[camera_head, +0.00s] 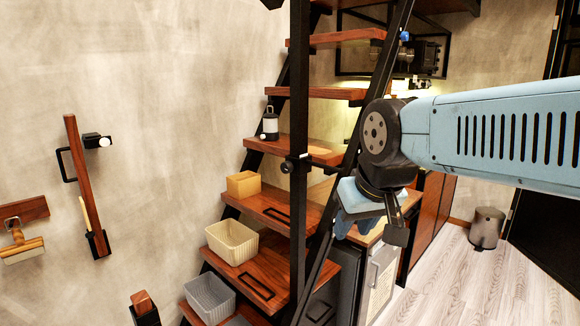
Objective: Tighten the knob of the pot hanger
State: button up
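A black post (299,90) runs vertically in front of the wooden stair. A small dark round knob (287,167) sticks out from it at mid-height. A black metal frame (340,42) with dark items hangs behind the stair rail at the upper right. I cannot tell for sure which of these is the pot hanger. My gripper (372,230) hangs below my light blue arm, right of the post and lower than the knob, apart from it. Its fingers are partly hidden by its own body, so its opening does not show clearly.
Stair treads hold a lantern (270,124), a yellow box (243,184), a cream basket (232,242) and a grey basket (210,298). A slanted black rail (350,155) stands close to my gripper. A bin (487,228) is on the open floor at right.

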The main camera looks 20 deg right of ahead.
aim_at(286, 168)
jog(key=z, duration=0.7)
jog(key=k, duration=1.25)
jog(key=u, duration=0.6)
jog(key=i, duration=1)
jog(key=z, duration=0.05)
